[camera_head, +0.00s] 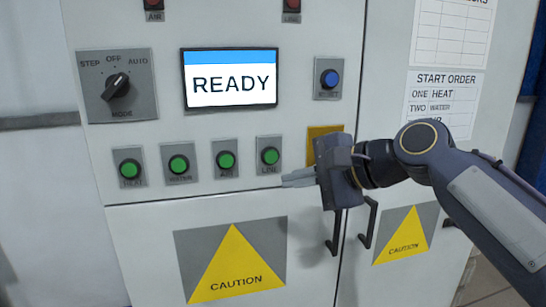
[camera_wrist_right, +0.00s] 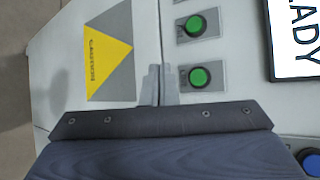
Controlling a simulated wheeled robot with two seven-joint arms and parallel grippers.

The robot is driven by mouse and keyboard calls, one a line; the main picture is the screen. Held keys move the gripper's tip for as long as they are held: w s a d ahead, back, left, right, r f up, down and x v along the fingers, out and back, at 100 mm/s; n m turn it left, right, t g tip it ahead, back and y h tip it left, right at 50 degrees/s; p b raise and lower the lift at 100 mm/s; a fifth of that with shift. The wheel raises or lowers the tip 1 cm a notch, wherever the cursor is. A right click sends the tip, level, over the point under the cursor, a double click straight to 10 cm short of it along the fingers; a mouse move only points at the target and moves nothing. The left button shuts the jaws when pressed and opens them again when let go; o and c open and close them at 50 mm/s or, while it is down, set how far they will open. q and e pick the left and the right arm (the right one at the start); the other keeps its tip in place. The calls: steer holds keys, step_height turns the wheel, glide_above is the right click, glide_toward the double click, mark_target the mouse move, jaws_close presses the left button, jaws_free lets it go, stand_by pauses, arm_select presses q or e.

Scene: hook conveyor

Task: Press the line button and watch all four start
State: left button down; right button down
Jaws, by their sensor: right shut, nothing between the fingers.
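The green line button (camera_head: 270,156) is the rightmost of the green button row on the control cabinet. It also shows in the right wrist view (camera_wrist_right: 200,76). Left of it in the head view are the air button (camera_head: 226,160), water button (camera_head: 178,164) and heat button (camera_head: 130,169). My right gripper (camera_head: 284,181) is shut and empty, its fingertips just below and right of the line button. In the wrist view its fingers (camera_wrist_right: 158,70) are beside the button plate, not over the green cap; contact with the panel cannot be told. My left gripper is not in view.
The screen (camera_head: 230,77) reads READY. The mode dial (camera_head: 117,86) points up and right. A blue button (camera_head: 329,78) is above my right gripper. Black door handles (camera_head: 337,232) stick out below it. A start order sheet (camera_head: 443,100) is on the right door.

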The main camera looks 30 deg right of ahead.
steer(key=shift+w, duration=0.1)
steer(key=p, duration=0.1)
glide_toward(271, 157)
steer(key=shift+w+a+f, duration=1.9)
stand_by(0.7)
steer(key=shift+w+d+p, duration=0.1)
steer(key=shift+w+p, duration=0.3)
steer(key=shift+w+d, duration=0.1)
steer(key=shift+w, duration=0.3)
stand_by(0.5)
steer(key=shift+s, duration=0.15)
steer(key=shift+s+a, duration=0.2)
steer(key=shift+s, duration=0.45)
